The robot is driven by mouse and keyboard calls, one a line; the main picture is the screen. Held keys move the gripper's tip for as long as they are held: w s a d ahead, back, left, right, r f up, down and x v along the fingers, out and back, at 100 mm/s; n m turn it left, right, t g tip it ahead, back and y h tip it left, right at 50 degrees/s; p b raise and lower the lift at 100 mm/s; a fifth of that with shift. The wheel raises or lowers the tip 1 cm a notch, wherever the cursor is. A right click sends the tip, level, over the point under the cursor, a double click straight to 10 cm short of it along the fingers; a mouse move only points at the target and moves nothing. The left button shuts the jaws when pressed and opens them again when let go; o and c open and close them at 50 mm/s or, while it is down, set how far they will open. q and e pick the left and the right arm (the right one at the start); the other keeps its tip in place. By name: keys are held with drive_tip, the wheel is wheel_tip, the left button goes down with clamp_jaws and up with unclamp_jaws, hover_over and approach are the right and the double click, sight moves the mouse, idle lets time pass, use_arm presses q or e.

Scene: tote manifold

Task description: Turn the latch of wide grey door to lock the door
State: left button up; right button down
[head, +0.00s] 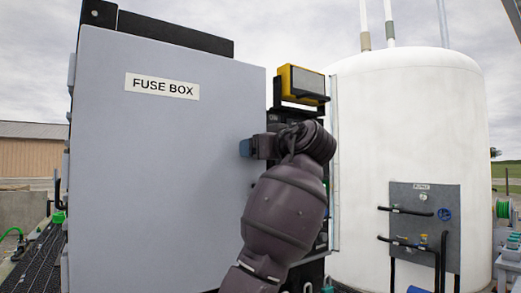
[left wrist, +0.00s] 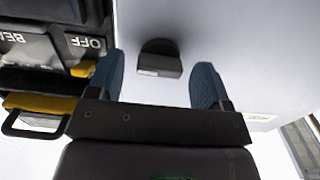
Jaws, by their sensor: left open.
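The wide grey door (head: 165,200) carries a FUSE BOX label (head: 162,86) and fills the left half of the head view; it looks shut. In the left wrist view, a small black latch (left wrist: 160,64) sits on the grey door face (left wrist: 215,30). My left gripper (head: 246,147) is at the door's right edge in the head view, where its wrist and fingers hide the latch. In the left wrist view, its two blue fingers are spread on either side of the latch, with clear gaps and no visible contact. My right gripper is in neither view.
A yellow box (head: 301,82) sits on a black bracket right of the door. A panel with an OFF marking (left wrist: 88,43) lies beside the door edge. A white tank (head: 410,130) with a grey pipe panel (head: 425,222) stands at the right.

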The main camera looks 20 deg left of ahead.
use_arm(q)
drive_tip(key=shift+s+d, duration=0.15)
drive_tip(key=shift+d, duration=0.1)
drive_tip(key=b+v, duration=0.1)
drive_tip(key=v, duration=0.9)
drive_tip(key=shift+s, duration=0.1)
